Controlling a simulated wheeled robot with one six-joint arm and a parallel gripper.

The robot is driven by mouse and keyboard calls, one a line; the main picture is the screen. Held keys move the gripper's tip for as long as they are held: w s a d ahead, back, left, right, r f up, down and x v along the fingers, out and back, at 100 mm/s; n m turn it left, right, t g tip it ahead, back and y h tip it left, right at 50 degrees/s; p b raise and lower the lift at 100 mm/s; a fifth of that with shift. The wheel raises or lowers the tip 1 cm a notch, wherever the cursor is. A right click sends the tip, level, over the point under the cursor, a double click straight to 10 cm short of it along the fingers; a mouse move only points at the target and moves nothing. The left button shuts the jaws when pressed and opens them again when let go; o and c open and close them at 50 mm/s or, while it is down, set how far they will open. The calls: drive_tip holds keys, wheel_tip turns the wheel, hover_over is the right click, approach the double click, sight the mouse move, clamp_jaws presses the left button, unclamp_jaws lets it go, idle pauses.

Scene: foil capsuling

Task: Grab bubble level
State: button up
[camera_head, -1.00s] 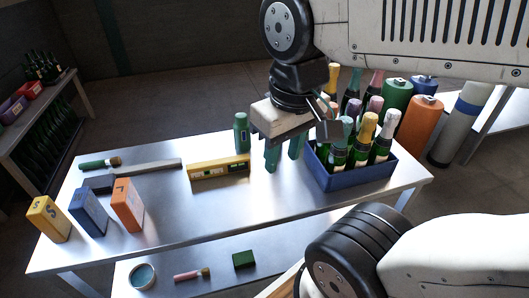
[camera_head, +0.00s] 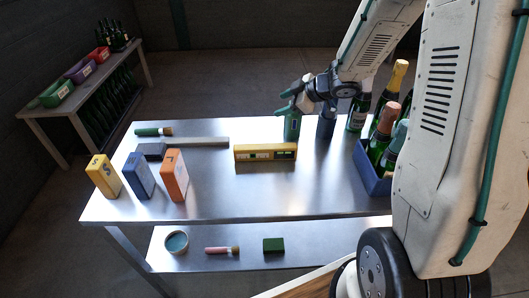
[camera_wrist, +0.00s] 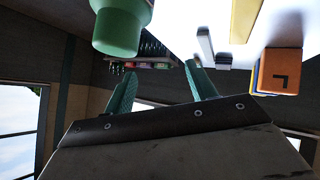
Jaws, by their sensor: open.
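The bubble level (camera_head: 265,152) is a yellow bar with green vials, standing on the steel table (camera_head: 235,195) near its middle. Part of a yellow bar, likely the level, shows at the top of the wrist view (camera_wrist: 244,20). My gripper (camera_head: 283,101) is above the back of the table, behind and slightly right of the level, apart from it. Its green fingers (camera_wrist: 161,70) are spread with nothing between them. A green cylinder (camera_head: 291,128) stands below the gripper, close to the fingers; it also looms large in the wrist view (camera_wrist: 121,30).
Yellow (camera_head: 103,177), blue (camera_head: 139,175) and orange (camera_head: 174,175) boxes stand left. A grey bar (camera_head: 195,142) and a green brush (camera_head: 153,132) lie behind them. A blue crate of bottles (camera_head: 372,181) is right. The table front is clear.

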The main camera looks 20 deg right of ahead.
sight(259, 146)
drive_tip(key=s+f+g+y, duration=0.1)
drive_tip(key=s+f+y, duration=0.1)
drive_tip(key=s+a+f+n+g+y, duration=0.1)
drive_tip(key=s+f+y, duration=0.1)
drive_tip(key=s+a+f+n+g+y, duration=0.1)
drive_tip(key=s+f+y, duration=0.1)
drive_tip(key=shift+s+a+f+g, duration=0.2)
drive_tip(key=shift+f+g, duration=0.15)
drive_tip(key=shift+g, duration=0.05)
drive_tip(key=shift+s+a+f, duration=0.1)
drive_tip(key=shift+s+f, duration=0.05)
drive_tip(key=shift+s, duration=0.2)
drive_tip(key=shift+a+f+y, duration=0.15)
drive_tip(key=shift+a+y, duration=0.15)
drive_tip(key=x, duration=0.7)
drive_tip(key=shift+d+f, duration=0.1)
drive_tip(key=shift+f, duration=0.15)
drive_tip(key=shift+c, duration=0.3)
drive_tip(key=c, duration=1.1)
drive_tip(key=shift+r, duration=0.1)
